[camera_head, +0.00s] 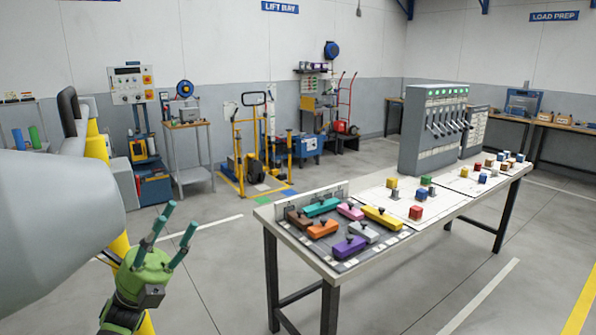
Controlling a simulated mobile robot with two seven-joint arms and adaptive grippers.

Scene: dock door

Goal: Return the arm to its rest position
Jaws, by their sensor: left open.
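My left gripper (166,238) is in the lower left of the head view, green with teal fingers. Its fingers are spread apart and nothing shows between them. It is held in the air to the left of the table, clear of it. A large pale grey link of my own fills the left edge of the view. My right gripper is not in view.
A long white table (361,266) stands right of the gripper. It bears a dark mat with several coloured blocks (382,218), small cubes (416,212) and a grey lever cabinet (430,110). A yellow pallet jack (254,140) stands behind. Open floor lies between.

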